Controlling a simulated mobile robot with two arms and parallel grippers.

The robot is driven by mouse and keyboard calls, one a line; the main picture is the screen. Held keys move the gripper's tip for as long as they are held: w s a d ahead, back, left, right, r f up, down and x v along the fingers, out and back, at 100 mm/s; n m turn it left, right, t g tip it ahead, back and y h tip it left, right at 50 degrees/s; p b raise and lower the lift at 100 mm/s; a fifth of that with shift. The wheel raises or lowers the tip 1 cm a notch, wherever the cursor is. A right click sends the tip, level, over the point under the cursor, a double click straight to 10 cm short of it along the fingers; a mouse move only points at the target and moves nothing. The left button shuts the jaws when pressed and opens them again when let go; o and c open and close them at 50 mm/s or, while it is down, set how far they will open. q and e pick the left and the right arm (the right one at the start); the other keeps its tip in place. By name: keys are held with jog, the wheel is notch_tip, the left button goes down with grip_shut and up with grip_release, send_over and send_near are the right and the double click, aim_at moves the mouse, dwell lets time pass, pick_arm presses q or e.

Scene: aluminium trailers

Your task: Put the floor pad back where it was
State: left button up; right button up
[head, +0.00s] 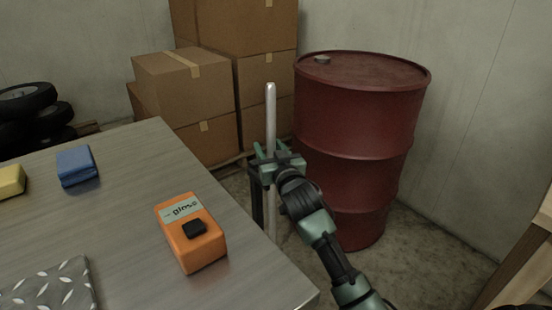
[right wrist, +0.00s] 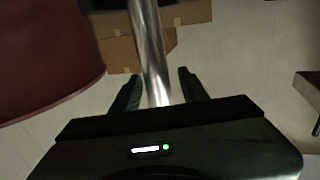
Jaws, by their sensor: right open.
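A grey plate with a raised diamond pattern (head: 52,288) lies at the near left of the metal table and is cut off by the picture's edge. I cannot tell whether it is the floor pad; nothing else in view is clearly one. My right gripper (head: 276,162) is open beyond the table's right edge. An upright bright metal pole (head: 271,110) stands at its jaws. In the right wrist view my right gripper (right wrist: 158,88) has a finger on each side of the pole (right wrist: 148,45); contact is unclear. My left gripper is out of view.
The metal table (head: 130,160) holds an orange box (head: 187,252), a blue block (head: 75,165) and a yellow block (head: 10,181). A red drum (head: 352,125) stands behind my right arm. Cardboard boxes (head: 185,90) and tyres (head: 27,100) are behind. Wooden furniture (head: 530,258) is at right.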

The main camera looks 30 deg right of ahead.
jog(key=s+a+p, duration=0.1)
jog(key=s+a, duration=0.1)
jog(key=s, duration=0.8)
jog(key=s+a+f+n+g+y, duration=0.1)
jog(key=s+a+f+g, duration=0.15)
jog(key=s+f, duration=0.4)
jog(key=s+a+f+g+y, duration=0.15)
jog(key=s+f+g, duration=0.25)
jog(key=f, duration=0.6)
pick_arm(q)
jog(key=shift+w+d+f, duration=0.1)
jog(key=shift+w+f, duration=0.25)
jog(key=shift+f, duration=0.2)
pick_arm(e)
jog(key=s+a+f+n+g, duration=0.1)
jog(key=s+a+f+g, duration=0.1)
jog(key=s, duration=0.5)
jog(key=s+a+f+n+g, duration=0.1)
jog(key=s+a+f+g, duration=0.2)
jog(key=s+f, duration=0.2)
jog(key=s+a+f+n+g, duration=0.1)
jog(key=s+a+f+g, duration=0.1)
jog(key=s, duration=0.6)
jog(key=shift+s+a+f+g+y, duration=0.15)
jog(key=shift+s+f+g+y, duration=0.25)
jog(key=shift+f, duration=0.3)
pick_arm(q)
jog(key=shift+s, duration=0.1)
